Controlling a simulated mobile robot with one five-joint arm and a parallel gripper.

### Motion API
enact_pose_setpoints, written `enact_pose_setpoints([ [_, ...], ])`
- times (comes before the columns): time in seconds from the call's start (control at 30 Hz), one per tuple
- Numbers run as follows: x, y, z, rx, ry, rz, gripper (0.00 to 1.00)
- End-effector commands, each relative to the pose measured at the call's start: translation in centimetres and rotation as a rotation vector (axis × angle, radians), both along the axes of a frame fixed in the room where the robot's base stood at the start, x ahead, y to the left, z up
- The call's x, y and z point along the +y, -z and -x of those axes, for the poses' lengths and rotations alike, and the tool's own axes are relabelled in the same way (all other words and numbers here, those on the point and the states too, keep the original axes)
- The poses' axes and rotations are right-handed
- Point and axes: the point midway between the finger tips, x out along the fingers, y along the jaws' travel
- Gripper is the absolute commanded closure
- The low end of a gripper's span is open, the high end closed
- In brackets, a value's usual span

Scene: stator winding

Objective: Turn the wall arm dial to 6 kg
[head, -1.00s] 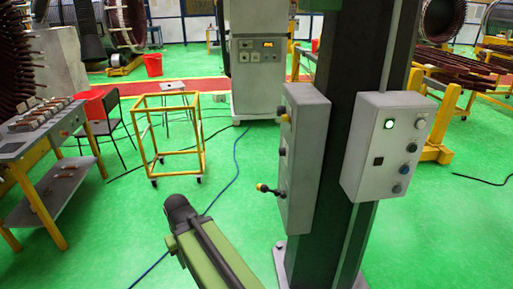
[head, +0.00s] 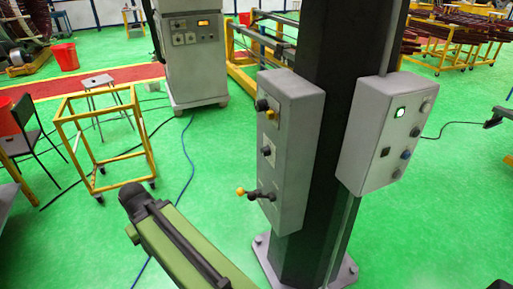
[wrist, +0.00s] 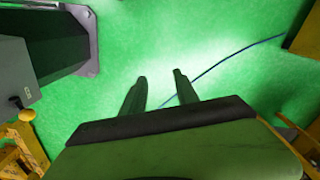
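A grey control box (head: 292,150) is mounted on the dark column in the head view. Its left face carries an upper black knob (head: 263,105) beside a yellow part, a middle dark knob (head: 265,151), and a lower lever with a yellow ball (head: 240,191). I cannot read any kg scale or tell which control is the arm dial. In the wrist view, the yellow ball (wrist: 26,115) shows at the left edge. My gripper (wrist: 160,76) is open and empty above the green floor, with the box and ball to its left and apart from it.
A second grey box (head: 381,140) with a lit button is on the column's right side. The column's base plate (head: 345,272) stands on the floor. A yellow wheeled frame (head: 103,145), a stool and a chair stand left.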

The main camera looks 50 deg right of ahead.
Motion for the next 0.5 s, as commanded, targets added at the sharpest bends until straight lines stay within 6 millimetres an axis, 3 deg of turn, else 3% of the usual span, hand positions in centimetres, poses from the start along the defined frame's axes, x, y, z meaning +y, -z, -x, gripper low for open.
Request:
enact_pose_setpoints([
  [0.23,0.0,0.0,0.0,0.0,0.0,0.0,0.64],
  [0.33,-0.5,0.3,-0.2,0.003,0.021,0.018,0.52],
  [0.37,-1.2,0.6,-0.4,0.007,0.048,0.043,0.48],
  [0.4,-3.4,1.1,-0.7,0.012,0.111,0.096,0.43],
  [0.47,-7.1,1.8,-1.4,0.014,0.251,0.224,0.43],
  [0.5,-10.1,2.1,-1.9,0.004,0.379,0.338,0.43],
])
